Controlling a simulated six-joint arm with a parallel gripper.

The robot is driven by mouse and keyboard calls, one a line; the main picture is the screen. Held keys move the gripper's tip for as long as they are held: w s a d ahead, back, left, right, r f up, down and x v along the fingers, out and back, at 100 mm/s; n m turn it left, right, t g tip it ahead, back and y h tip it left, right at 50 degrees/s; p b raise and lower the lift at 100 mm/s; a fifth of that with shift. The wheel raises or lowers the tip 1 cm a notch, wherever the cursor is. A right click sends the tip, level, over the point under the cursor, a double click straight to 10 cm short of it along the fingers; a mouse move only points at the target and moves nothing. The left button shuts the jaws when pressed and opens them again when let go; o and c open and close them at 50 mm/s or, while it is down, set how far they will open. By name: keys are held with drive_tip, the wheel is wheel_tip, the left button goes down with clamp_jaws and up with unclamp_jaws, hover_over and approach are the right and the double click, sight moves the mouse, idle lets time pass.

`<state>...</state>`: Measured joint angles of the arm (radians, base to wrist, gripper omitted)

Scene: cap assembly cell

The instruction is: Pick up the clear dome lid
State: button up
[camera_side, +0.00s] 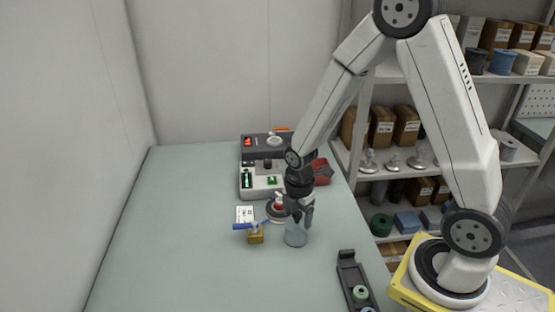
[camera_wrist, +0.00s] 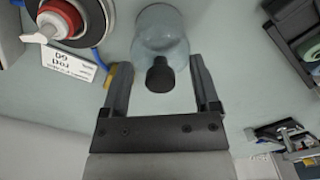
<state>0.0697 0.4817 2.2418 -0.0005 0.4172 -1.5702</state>
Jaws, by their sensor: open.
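The clear dome lid (camera_side: 295,236) stands on the table directly below my gripper (camera_side: 299,214) in the side view. In the wrist view the lid (camera_wrist: 160,35) is a translucent bluish dome with a black knob (camera_wrist: 160,76) towards me. My gripper (camera_wrist: 162,80) is open, with one finger on each side of the knob in that view. Gaps show between the fingers and the knob, and nothing is held. How far the fingertips are above or around the lid in depth is hard to tell.
A yellow block with a blue handle (camera_side: 255,235) and a white label card (camera_side: 244,214) lie left of the lid. A round red-centred fixture (camera_side: 277,208) is close behind. A dark tray (camera_side: 353,280) lies front right; grey equipment (camera_side: 262,178) stands behind. The table's left front is clear.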

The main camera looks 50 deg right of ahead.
clamp_jaws()
drive_tip(key=shift+r, duration=0.15)
idle(0.4)
drive_tip(key=shift+r, duration=4.9)
drive_tip(key=w+d, duration=0.4)
drive_tip(key=w, duration=0.5)
drive_tip(key=shift+d, duration=0.4)
